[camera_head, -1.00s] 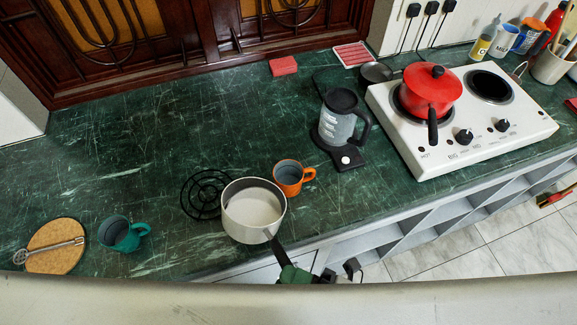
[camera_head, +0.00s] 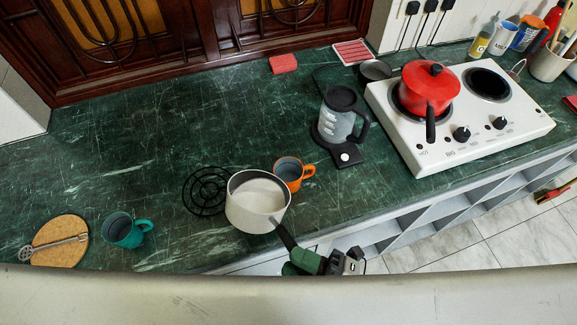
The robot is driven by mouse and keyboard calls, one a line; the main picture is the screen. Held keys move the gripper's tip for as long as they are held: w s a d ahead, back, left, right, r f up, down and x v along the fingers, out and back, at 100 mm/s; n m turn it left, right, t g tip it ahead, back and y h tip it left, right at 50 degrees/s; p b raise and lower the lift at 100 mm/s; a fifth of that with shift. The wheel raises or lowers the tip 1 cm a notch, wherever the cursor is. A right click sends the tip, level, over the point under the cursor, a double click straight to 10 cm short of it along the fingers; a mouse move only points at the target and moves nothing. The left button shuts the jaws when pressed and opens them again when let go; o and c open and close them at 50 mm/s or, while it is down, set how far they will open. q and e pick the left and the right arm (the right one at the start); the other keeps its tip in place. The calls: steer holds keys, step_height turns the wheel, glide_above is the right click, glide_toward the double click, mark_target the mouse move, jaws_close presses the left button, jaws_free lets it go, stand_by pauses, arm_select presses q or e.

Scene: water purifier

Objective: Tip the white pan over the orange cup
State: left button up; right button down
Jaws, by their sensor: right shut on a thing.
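The white pan (camera_head: 240,215) is in the middle front of the head view, its dark handle (camera_head: 285,238) pointing down and right. My right gripper (camera_head: 303,261) is shut on the handle, at the counter's front edge. The orange cup (camera_head: 296,184) stands upright on the green counter just behind and right of the pan. The pan's right rim overlaps the cup's left side in the picture; I cannot tell whether they touch. The pan's opening faces up, with a pale inside; any tilt is hard to judge. My left gripper is not in view.
A black wire trivet (camera_head: 204,193) lies left of the pan. A grey kettle (camera_head: 338,124) and a white stove (camera_head: 410,140) with a red pot (camera_head: 430,86) stand right.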

steer(key=w+r+p, duration=0.1)
steer(key=w+d+r+m+p, duration=0.1)
steer(key=r, duration=0.1)
steer(key=w+d+r+m, duration=0.1)
steer(key=shift+r+t+p, duration=0.15)
steer(key=shift+t+p, duration=0.15)
steer(key=shift+p, duration=0.1)
stand_by(0.9)
steer(key=shift+w+d+r+m+t+p, duration=0.2)
steer(key=shift+w+d+r+m+p, duration=0.3)
steer(key=shift+w+d+r+m, duration=0.4)
steer(key=shift+w+d+r+m+t+p, duration=0.2)
steer(key=shift+w+d+r+m+p, duration=0.35)
steer(key=shift+m, duration=0.55)
stand_by(3.7)
